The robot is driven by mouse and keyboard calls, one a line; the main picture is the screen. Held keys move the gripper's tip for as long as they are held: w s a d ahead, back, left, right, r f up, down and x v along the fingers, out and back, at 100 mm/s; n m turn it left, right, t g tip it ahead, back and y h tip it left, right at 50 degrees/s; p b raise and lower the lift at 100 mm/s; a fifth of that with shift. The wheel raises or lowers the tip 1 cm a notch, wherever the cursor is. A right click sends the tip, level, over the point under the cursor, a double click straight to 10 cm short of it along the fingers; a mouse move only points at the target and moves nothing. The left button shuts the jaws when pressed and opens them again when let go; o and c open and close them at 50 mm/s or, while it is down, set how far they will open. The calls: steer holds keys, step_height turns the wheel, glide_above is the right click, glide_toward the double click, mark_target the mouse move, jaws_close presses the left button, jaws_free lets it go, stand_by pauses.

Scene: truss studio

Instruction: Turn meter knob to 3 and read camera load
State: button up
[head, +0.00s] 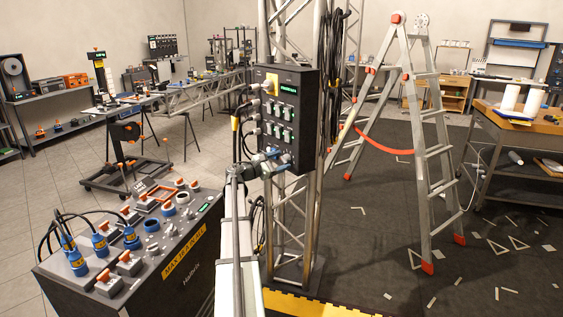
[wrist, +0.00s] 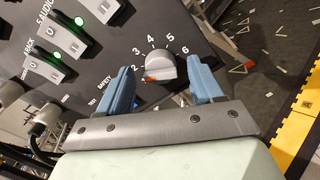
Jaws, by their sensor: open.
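The meter knob (wrist: 161,66) is a grey round knob on a dark panel, ringed by printed numbers, with 2 through 6 readable. Its orange mark is at the knob's lower left, near the low numbers; I cannot tell exactly which. My gripper (wrist: 161,88) is open, with one blue finger on each side of the knob. Whether the fingers touch it is unclear. In the head view, my gripper (head: 267,160) is at the lower part of the black panel box (head: 297,112), hiding the knob. A small green-lit display (head: 287,90) is near the box's top; its text is too small to read.
Green-lit switches (wrist: 76,48) and plugged cables (wrist: 45,122) are on the panel beside my gripper. The box hangs on a metal truss (head: 292,225). A power distribution case (head: 130,240) stands at left, and a stepladder (head: 430,140) stands at right.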

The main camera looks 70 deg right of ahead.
steer(key=shift+s+d, duration=0.3)
steer(key=shift+d, duration=0.15)
steer(key=shift+c, duration=0.2)
steer(key=c, duration=1)
steer(key=shift+m, duration=0.4)
steer(key=m, duration=0.3)
steer(key=shift+f+m, duration=0.1)
steer(key=shift+m, duration=1.9)
